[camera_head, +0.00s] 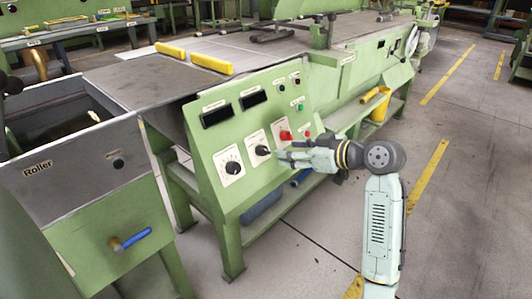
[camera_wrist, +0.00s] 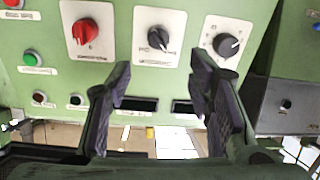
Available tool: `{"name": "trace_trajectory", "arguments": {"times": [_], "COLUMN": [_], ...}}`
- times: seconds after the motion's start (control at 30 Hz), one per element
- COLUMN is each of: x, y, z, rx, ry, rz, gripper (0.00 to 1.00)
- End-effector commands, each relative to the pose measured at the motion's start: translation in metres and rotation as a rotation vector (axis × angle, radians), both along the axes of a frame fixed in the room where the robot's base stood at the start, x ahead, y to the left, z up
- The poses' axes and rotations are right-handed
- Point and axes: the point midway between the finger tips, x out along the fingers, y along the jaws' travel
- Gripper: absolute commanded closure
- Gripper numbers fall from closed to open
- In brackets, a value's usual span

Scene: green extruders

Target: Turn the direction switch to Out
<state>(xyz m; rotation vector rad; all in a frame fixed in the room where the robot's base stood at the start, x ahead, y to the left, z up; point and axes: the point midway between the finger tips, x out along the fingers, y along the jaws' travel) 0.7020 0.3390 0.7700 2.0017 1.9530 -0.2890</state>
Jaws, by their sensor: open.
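A black switch (camera_wrist: 158,38) on a white plate sits in the middle of the green control panel, most likely the direction switch; its labels are too small to read. It also shows in the head view (camera_head: 262,150). My gripper (camera_wrist: 160,85) is open and empty, with its fingers spread and the switch lying ahead between and above their tips in the wrist view. In the head view my gripper (camera_head: 283,157) is just right of the black switch, close to the panel. I cannot tell contact.
A red switch (camera_head: 285,135) and a black dial with a scale (camera_head: 233,168) flank the black switch. Two dark displays (camera_head: 216,115) and small buttons (camera_head: 300,106) are on the same panel. The floor (camera_head: 470,190) at right is clear.

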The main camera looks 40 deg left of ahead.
Motion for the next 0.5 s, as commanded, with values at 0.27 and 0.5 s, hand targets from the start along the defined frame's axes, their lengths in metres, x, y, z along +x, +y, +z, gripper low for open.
{"name": "trace_trajectory", "arguments": {"times": [0.27, 0.5], "x": [-0.001, 0.001], "y": [0.024, 0.066], "z": [-0.017, -0.034], "rx": [-0.016, -0.016], "ry": [0.014, 0.014], "rz": [0.02, 0.017], "gripper": [0.53, 0.53]}}
